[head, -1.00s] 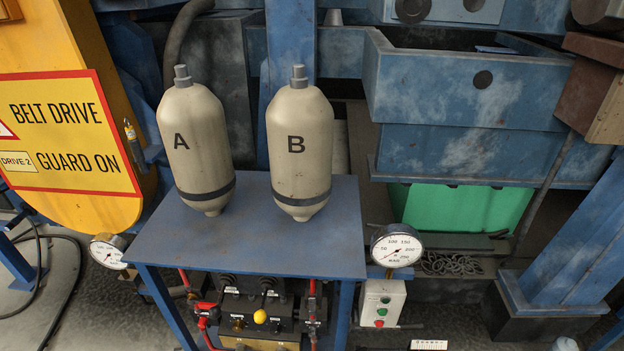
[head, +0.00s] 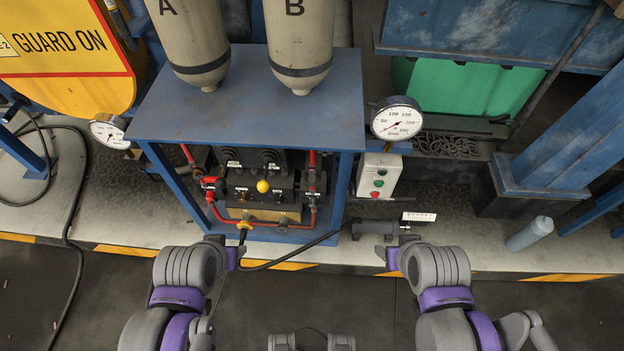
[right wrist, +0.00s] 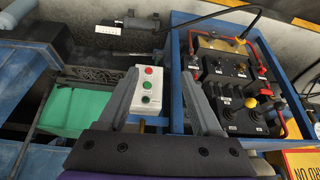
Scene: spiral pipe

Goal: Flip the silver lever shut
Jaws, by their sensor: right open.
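I cannot pick out a silver lever for certain. Small fittings on the valve panel (head: 250,190) under the blue bench are too small to tell apart; the panel also shows in the right wrist view (right wrist: 232,80). My right gripper (head: 396,250) is in front of the bench, right of the panel, and touches nothing I can see. In the right wrist view its fingers (right wrist: 160,98) are apart and empty. My left gripper (head: 240,252) is below the panel; its fingers are too small to read.
The blue bench (head: 250,110) carries two beige tanks (head: 298,45). A white button box (head: 378,176) and a gauge (head: 397,118) are at its right. A grey cylinder (head: 375,229) lies on the floor near my right gripper. A black hose (head: 290,262) crosses by my left gripper.

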